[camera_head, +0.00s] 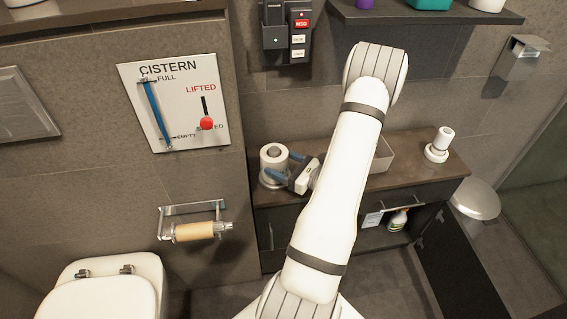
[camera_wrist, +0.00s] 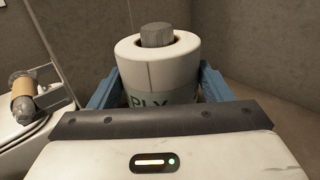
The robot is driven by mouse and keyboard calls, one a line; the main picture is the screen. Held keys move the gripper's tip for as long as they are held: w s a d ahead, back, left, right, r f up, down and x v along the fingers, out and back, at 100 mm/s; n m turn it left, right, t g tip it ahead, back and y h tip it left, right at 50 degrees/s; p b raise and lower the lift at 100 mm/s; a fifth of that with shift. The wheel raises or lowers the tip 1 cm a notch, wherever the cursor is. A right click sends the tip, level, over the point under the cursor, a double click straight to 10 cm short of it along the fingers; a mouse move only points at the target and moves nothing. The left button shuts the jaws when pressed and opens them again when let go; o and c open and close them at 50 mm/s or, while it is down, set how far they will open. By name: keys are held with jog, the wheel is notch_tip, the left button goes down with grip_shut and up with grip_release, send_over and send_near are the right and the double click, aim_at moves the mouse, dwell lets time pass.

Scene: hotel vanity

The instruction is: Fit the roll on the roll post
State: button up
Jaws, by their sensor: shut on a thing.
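The white roll (camera_head: 268,166) stands upright at the left end of the dark vanity counter. It also shows in the wrist view (camera_wrist: 146,75), with a band of lettering reading "PLY" low on its side. The grey roll post (camera_wrist: 156,35) shows through the roll's core and sticks out above its top; the roll is around it. My gripper (camera_head: 286,167) reaches in from the right, its blue fingers on either side of the roll, shut on it. The roll's bottom and the post's base are hidden, so I cannot tell whether the roll rests fully down.
A wall holder with a brown cardboard core (camera_head: 195,231) hangs left, above the toilet (camera_head: 105,290). A cabinet door (camera_head: 455,270) hangs open below.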

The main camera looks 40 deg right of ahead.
jog(key=o, duration=1.1)
jog(key=shift+v, duration=3.9)
